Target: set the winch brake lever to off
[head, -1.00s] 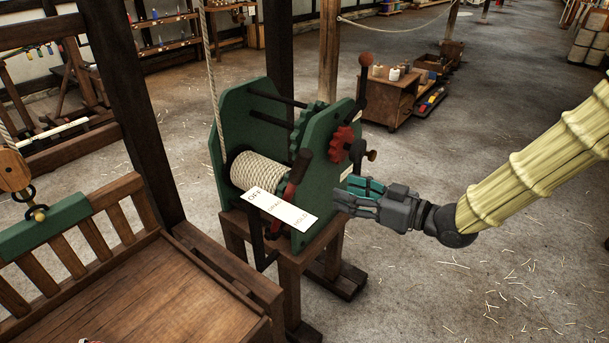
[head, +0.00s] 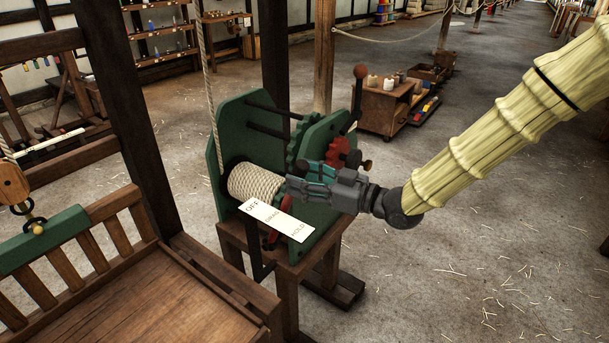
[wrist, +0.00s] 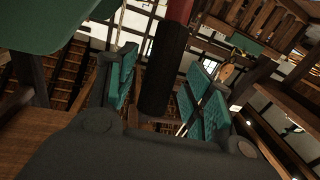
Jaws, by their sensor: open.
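The winch (head: 232,130) has green side plates and a drum wound with pale rope (head: 256,182). My gripper (head: 306,182) is open above the label's right part, beside the drum. The brake lever's black grip (wrist: 160,75) stands between the teal fingers in the wrist view, with its red part (wrist: 181,10) at the top. I cannot tell whether the fingers touch it. In the head view my gripper hides the grip, so which mark it stands at is unclear.
A crank handle with a brown knob (head: 360,72) and a red gear (head: 338,152) are on the winch's right side, close behind my gripper. A wooden bench (head: 170,300) stands at the front left. A post (head: 110,110) rises left of the winch.

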